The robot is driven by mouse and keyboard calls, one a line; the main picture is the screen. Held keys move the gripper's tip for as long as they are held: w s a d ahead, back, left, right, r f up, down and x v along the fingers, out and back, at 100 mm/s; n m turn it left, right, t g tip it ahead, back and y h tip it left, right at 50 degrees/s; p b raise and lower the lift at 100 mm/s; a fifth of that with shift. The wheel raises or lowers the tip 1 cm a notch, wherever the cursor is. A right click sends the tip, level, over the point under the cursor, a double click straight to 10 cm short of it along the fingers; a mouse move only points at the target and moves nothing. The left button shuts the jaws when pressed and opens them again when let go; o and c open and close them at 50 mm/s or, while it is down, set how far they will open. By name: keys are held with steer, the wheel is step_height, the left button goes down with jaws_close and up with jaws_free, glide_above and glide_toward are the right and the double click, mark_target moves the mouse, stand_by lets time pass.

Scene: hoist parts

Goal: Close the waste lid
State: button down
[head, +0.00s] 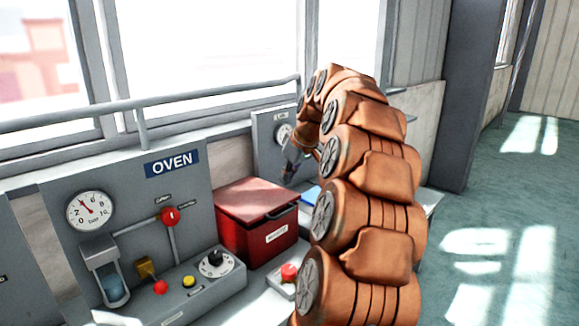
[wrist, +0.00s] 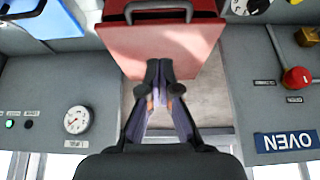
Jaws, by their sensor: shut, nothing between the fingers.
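The red waste bin (head: 262,243) stands on the counter with a pale label and a dark handle on its front. My gripper (head: 290,172) is above and behind the bin in the head view. In the wrist view its fingertips (wrist: 160,68) are together, empty, over the lid's near edge; contact is unclear.
An oven panel (head: 130,215) with gauge, levers and knobs stands left of the bin. A red button box (head: 287,278) sits in front right. A blue item (head: 310,196) lies behind my arm. A grey gauge panel (head: 270,140) and windows are behind. Open floor lies at right.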

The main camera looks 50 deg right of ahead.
mark_target(285, 212)
steer(key=shift+w+f+p, duration=0.2)
steer(key=shift+f+p, duration=0.25)
steer(key=shift+f, duration=1.45)
steer(key=shift+w+f+p, duration=0.2)
steer(key=shift+f+p, duration=0.2)
steer(key=shift+f, duration=1.5)
